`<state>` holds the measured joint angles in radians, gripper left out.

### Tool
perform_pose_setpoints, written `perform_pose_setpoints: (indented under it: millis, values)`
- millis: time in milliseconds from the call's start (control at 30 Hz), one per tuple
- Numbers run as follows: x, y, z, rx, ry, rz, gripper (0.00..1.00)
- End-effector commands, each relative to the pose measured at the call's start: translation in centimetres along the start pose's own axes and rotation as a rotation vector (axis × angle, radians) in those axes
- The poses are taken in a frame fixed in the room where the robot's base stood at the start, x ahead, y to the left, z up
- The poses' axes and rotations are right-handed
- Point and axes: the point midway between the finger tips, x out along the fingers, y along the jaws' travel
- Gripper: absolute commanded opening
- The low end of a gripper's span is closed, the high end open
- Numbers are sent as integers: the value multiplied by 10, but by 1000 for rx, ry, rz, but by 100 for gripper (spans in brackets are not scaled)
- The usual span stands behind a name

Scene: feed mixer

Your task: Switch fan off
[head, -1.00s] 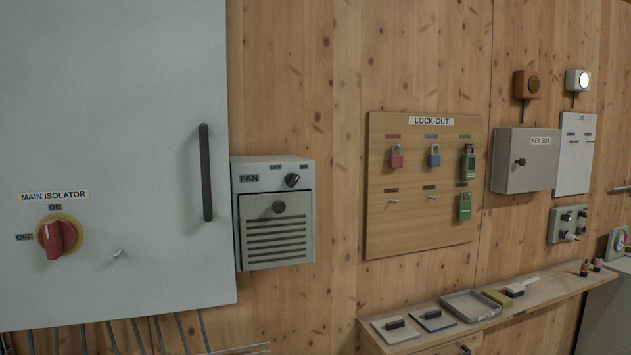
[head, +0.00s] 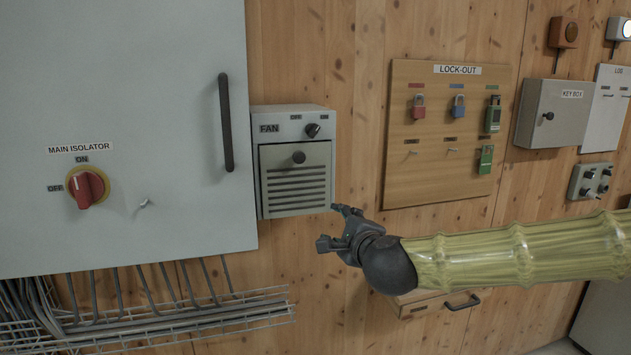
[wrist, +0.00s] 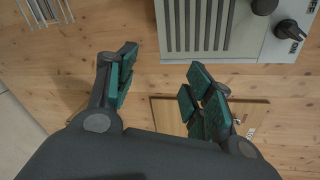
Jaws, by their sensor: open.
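The fan control box (head: 295,160) is a grey box on the wooden wall, right of the large cabinet. Its black rotary switch (head: 313,130) sits at the upper right under OFF and ON labels. The switch's pointer appears turned to the upper right, towards ON. The switch also shows in the wrist view (wrist: 290,30), at the upper right. My gripper (head: 333,226) is open and empty, below and right of the box, apart from the switch. In the wrist view, its fingers (wrist: 160,72) are spread below the box's slatted front.
The cabinet (head: 130,240) at left carries a red main isolator knob (head: 88,187) and a long black handle (head: 226,122). A lock-out board (head: 440,180) with padlocks hangs to the right. A wire cable tray (head: 180,322) runs below the cabinet.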

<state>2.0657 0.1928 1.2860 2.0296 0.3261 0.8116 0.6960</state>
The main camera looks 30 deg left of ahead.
Motion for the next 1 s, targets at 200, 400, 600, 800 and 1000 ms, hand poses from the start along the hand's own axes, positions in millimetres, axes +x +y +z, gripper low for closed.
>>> perform_pose_setpoints:
  millis: [200,400,600,800,1000]
  values:
    - [-23,-121,68,160,-72,-142,52]
    - [-33,-157,88,213,-99,-180,52]
    - [-15,-163,91,217,-100,-180,52]
    - [17,-170,94,216,-99,-179,52]
    - [47,-175,96,215,-100,-179,52]
